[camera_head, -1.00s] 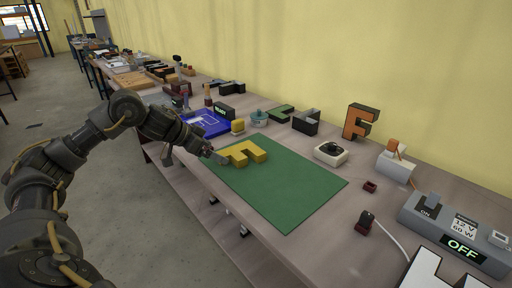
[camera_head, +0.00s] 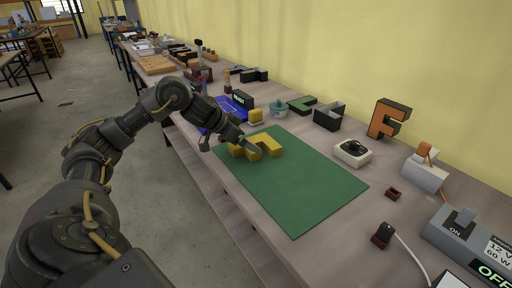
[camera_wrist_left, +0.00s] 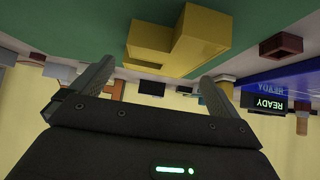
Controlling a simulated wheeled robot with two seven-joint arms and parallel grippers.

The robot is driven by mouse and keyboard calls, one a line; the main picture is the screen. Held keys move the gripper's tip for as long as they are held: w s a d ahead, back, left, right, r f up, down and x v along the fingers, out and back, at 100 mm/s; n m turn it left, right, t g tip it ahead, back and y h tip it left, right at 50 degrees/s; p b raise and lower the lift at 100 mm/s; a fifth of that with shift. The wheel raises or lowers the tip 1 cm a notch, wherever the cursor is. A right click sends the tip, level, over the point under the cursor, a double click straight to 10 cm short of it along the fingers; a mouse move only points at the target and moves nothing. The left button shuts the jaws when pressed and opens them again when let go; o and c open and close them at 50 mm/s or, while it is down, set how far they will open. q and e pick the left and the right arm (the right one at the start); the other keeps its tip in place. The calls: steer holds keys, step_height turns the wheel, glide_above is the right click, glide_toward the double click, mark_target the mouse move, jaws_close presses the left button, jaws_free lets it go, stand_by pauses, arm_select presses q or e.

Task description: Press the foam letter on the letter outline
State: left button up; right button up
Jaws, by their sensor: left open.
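A thick yellow foam letter (camera_head: 266,146) lies on the green mat (camera_head: 300,195) near its far left corner. It is also large in the left wrist view (camera_wrist_left: 205,40), between and beyond the fingers. My left gripper (camera_head: 253,149) is open at the letter's left part and hides some of it. In the left wrist view my left gripper (camera_wrist_left: 160,72) has its fingers wide apart with nothing clasped. I cannot tell whether a finger touches the letter. A blue board (camera_head: 226,112) with white lines lies behind the mat, partly hidden by my arm. My right gripper is out of view.
A small yellow block (camera_head: 256,116), a teal pot (camera_head: 278,107) and a white box with a black knob (camera_head: 352,152) stand behind the mat. The mat's near right area is clear.

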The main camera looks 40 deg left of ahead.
mark_target(262, 147)
arm_select(q)
steer(key=x, duration=0.5)
steer(key=shift+w+a+f, duration=0.1)
steer(key=shift+a+f, duration=0.05)
steer(key=shift+a, duration=0.05)
steer(key=c, duration=0.9)
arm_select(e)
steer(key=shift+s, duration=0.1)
arm_select(q)
steer(key=shift+c, duration=0.2)
